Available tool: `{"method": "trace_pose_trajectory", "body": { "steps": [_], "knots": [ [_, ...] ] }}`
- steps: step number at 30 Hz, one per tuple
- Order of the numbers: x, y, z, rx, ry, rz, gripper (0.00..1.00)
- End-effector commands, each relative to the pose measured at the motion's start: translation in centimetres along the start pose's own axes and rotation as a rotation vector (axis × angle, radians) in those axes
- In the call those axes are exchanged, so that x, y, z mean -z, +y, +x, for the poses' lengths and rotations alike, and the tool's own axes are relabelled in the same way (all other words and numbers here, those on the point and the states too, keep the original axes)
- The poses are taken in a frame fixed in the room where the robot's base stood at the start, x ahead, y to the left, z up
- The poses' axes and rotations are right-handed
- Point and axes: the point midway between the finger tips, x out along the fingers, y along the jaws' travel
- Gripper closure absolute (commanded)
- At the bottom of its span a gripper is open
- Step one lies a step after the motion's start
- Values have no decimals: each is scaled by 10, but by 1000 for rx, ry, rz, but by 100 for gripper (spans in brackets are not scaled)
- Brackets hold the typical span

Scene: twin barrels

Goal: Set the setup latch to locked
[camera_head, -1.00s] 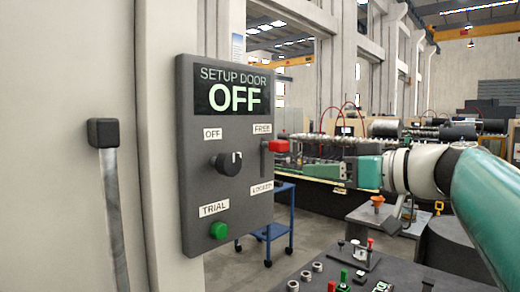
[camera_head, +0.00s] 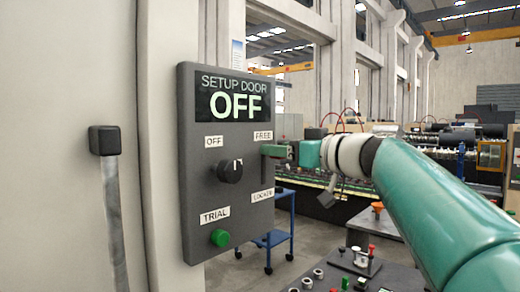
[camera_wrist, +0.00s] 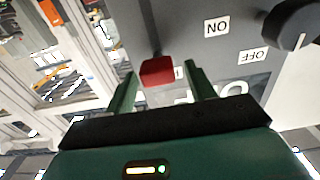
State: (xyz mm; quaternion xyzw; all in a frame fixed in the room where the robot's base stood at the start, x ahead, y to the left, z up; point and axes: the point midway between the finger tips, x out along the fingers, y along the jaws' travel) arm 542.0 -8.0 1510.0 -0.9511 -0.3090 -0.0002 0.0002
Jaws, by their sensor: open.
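The dark control panel (camera_head: 205,175) on the wall carries a screen reading SETUP DOOR OFF. The setup latch's red handle (camera_wrist: 158,71) shows in the wrist view between the two fingers of my open gripper (camera_wrist: 161,76); I cannot tell whether they touch it. In the head view my gripper (camera_head: 272,150) is at the panel's right side, just below the FREE label (camera_head: 263,135), and hides the red handle. The LOCKED label (camera_head: 262,195) is lower on the same side.
A black dial (camera_head: 230,171) and a green TRIAL button (camera_head: 220,238) are on the same panel, left of the latch. A blue cart (camera_head: 275,235) stands behind the panel. A dark bench (camera_head: 320,280) with small parts is at the bottom right.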

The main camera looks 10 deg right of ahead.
Motion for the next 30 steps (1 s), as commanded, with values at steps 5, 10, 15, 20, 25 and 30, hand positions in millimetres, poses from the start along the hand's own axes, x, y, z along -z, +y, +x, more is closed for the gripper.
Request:
{"method": "trace_pose_trajectory", "body": {
  "steps": [5,10,15,20,25,30],
  "knots": [
    [0,0,11,0,0,0,45],
    [0,0,11,0,0,0,45],
    [0,0,11,0,0,0,69],
    [0,0,11,0,0,-1,100],
    [-3,0,11,0,0,-1,100],
    [-30,0,11,1,-2,2,100]
  ]
}}
